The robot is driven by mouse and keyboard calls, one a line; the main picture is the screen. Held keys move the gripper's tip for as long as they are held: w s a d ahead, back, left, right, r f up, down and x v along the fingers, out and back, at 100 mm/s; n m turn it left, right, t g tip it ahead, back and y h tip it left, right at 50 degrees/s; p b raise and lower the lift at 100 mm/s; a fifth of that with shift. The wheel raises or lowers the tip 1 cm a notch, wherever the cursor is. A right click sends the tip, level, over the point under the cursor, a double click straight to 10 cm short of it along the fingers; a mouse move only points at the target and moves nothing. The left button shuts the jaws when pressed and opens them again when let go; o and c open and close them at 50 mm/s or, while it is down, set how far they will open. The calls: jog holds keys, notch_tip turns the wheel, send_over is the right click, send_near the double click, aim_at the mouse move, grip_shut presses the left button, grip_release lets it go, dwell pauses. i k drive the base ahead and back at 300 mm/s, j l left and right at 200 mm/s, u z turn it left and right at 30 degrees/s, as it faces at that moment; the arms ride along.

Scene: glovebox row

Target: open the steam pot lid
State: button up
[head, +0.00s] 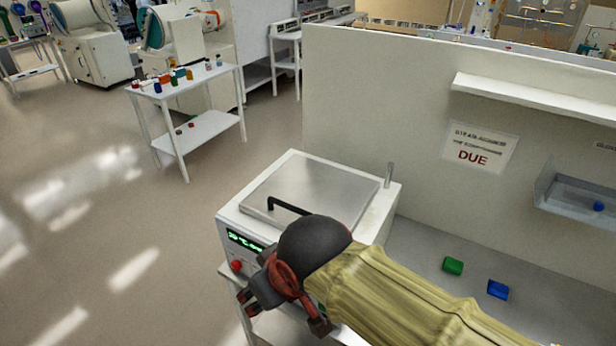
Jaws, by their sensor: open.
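The steam pot (228,222) is a white box with a green lit display and a red knob on its front, standing on a bench at the picture's centre. Its lid (315,185) is a flat grey metal plate lying level and closed on top. A black bar handle (288,206) rises from the lid's front edge; its right end is hidden behind my wrist. My gripper (283,316) is open and looks empty. It hangs in front of the pot's front face, below the handle and apart from it. My arm hides the pot's right front.
A short metal post (389,175) stands at the pot's back right corner. A green block (453,266) and a blue block (498,290) lie on the bench to the right. A partition wall (400,120) stands behind. Open floor lies to the left.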

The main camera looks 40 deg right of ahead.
aim_at(302, 186)
jog(key=z, duration=1.1)
